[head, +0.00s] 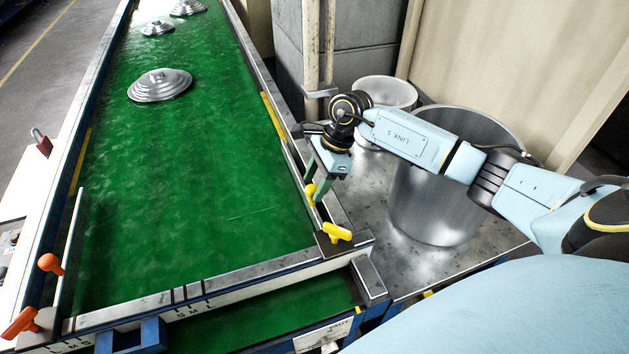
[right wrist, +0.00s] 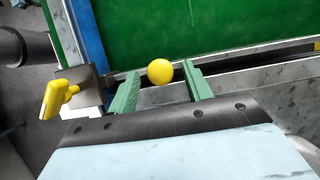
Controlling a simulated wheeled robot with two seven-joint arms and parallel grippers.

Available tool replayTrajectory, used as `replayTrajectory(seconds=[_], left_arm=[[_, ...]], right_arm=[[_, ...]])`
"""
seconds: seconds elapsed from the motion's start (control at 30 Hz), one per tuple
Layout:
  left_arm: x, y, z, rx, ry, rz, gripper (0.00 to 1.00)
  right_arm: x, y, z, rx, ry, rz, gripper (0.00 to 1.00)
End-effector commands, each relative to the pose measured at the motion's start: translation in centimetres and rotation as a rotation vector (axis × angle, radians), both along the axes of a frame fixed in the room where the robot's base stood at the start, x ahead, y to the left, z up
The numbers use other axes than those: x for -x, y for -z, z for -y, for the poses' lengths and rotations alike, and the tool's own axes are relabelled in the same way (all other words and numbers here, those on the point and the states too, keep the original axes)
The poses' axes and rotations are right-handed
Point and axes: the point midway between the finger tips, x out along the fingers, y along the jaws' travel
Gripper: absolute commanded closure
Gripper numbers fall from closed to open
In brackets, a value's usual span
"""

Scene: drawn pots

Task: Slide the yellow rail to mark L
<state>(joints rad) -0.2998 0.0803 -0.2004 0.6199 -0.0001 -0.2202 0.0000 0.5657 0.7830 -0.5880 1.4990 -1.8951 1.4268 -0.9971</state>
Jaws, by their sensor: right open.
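The yellow rail stands along the right side of the green belt (head: 215,190), marked by its yellow knob (head: 310,193) and yellow handle (head: 336,232) at its near end. My right gripper (head: 327,182) is at the knob, its two green fingers pointing down. In the right wrist view the round yellow knob (right wrist: 160,72) lies between the open fingers, with a gap visible on both sides. The yellow handle (right wrist: 57,97) is left of the fingers there. Small letters, S, M and seemingly L, show on the front edge (head: 192,307). My left gripper is out of view.
A second rail with orange knob (head: 50,263) and orange handle (head: 20,322) stands on the belt's left side. Several stepped metal lids, one large and nearest (head: 160,85), lie on the belt. Metal pots (head: 430,205) stand right of the belt, under my right arm. The belt's near half is clear.

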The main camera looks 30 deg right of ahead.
Motion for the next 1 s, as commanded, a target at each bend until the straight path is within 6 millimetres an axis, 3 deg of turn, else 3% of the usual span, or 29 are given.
replayTrajectory(seconds=[0.37,0.77,1.0], left_arm=[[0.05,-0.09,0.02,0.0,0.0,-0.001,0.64],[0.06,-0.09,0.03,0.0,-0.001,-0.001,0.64],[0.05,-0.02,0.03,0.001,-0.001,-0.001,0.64]], right_arm=[[-0.05,0.74,-0.3,0.0,0.0,0.0,0.5],[-0.05,0.68,-0.29,-0.001,0.0,0.0,1.0],[-0.12,0.66,-0.49,-0.001,-0.001,0.001,1.0]])
